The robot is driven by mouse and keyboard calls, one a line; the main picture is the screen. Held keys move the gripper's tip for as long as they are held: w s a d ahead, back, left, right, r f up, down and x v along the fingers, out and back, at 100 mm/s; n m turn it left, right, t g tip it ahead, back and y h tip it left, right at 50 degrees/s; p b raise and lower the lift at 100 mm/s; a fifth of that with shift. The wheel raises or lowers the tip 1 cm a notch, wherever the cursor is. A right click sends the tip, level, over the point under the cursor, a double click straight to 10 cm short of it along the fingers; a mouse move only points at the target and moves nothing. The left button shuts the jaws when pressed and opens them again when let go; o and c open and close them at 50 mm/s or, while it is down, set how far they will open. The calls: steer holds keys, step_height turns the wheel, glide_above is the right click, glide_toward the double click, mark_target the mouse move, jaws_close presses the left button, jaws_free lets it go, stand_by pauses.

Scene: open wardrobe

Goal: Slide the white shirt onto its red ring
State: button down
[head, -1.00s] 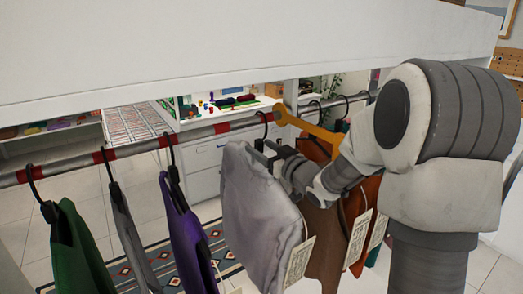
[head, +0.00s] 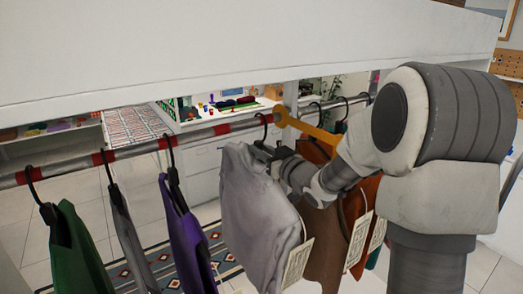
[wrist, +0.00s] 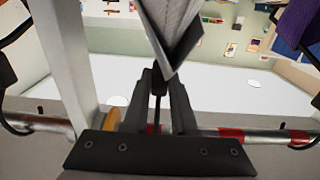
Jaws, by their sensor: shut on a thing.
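The white shirt (head: 257,215), greyish-white, hangs on a dark hanger in the middle of the head view. Its hook (head: 264,127) is over the rail. My gripper (head: 265,151) is shut on the hanger of the white shirt, just below the rail. In the wrist view my gripper (wrist: 158,85) pinches the thin dark hanger stem. A red ring (head: 271,119) is on the rail at or close to the hook; exact alignment is unclear. Another red ring (head: 222,129) lies bare to the left, between the white and purple shirts.
The rail (head: 195,134) carries a green shirt (head: 75,250), a grey shirt (head: 127,235) and a purple shirt (head: 187,240) on the left. A white panel (head: 220,60) spans above.

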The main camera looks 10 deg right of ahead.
steer(key=s+a+b, duration=0.4)
steer(key=a+b, duration=0.1)
steer(key=a, duration=0.5)
steer(key=shift+s+a+b, duration=0.2)
steer(key=shift+a+b, duration=0.1)
steer(key=shift+b, duration=0.1)
steer(key=c, duration=0.6)
jaws_free()
steer(key=shift+d, duration=0.15)
steer(key=shift+c, duration=0.2)
steer(key=shift+f, duration=0.1)
